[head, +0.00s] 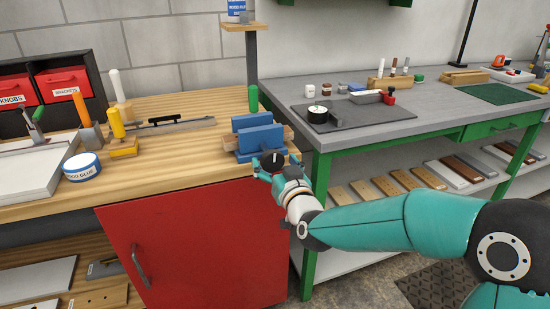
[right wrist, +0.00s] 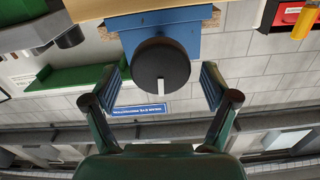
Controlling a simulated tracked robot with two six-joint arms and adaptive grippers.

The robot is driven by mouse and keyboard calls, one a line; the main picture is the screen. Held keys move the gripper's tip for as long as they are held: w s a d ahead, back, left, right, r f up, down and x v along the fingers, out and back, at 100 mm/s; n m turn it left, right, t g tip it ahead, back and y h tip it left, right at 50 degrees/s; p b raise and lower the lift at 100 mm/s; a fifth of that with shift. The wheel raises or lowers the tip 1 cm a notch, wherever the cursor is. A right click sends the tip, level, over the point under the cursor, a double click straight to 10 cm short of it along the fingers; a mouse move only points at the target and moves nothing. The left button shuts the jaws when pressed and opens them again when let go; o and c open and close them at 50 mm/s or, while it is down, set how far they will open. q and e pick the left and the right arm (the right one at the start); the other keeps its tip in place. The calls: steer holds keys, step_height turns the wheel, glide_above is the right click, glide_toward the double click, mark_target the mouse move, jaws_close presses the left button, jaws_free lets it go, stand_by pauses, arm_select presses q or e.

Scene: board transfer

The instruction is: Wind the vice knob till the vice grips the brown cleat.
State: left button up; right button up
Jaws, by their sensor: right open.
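The blue vice (head: 258,138) stands at the front right corner of the wooden bench. The brown cleat (head: 288,134) lies between its jaws, with its ends showing at both sides; whether the jaws touch it I cannot tell. The round black vice knob (right wrist: 161,66) with a white mark faces the right wrist camera, in front of the blue vice body (right wrist: 187,39). My right gripper (right wrist: 161,88) is open, its fingers on either side of the knob with gaps showing. In the head view the right gripper (head: 268,169) is at the vice front, partly covering the knob. My left gripper is not in view.
The wooden bench (head: 200,165) has a red cabinet door (head: 205,245) below. A green post (head: 253,98) stands behind the vice. A glue tub (head: 82,167) and clamps stand to the left. A grey table (head: 430,110) with green legs is close on the right.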

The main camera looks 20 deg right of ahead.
steer(key=shift+w, duration=0.8)
steer(key=c, duration=1.1)
steer(key=shift+d, duration=0.1)
steer(key=shift+f+m+b, duration=0.15)
steer(key=shift+m+b, duration=0.35)
steer(key=shift+b, duration=0.25)
steer(key=m+b, duration=0.7)
steer(key=b, duration=0.2)
steer(key=shift+d+f, duration=0.1)
steer(key=shift+f, duration=0.05)
steer(key=shift+d+m+b, duration=0.1)
steer(key=shift+m+b, duration=1.35)
steer(key=shift+m, duration=0.45)
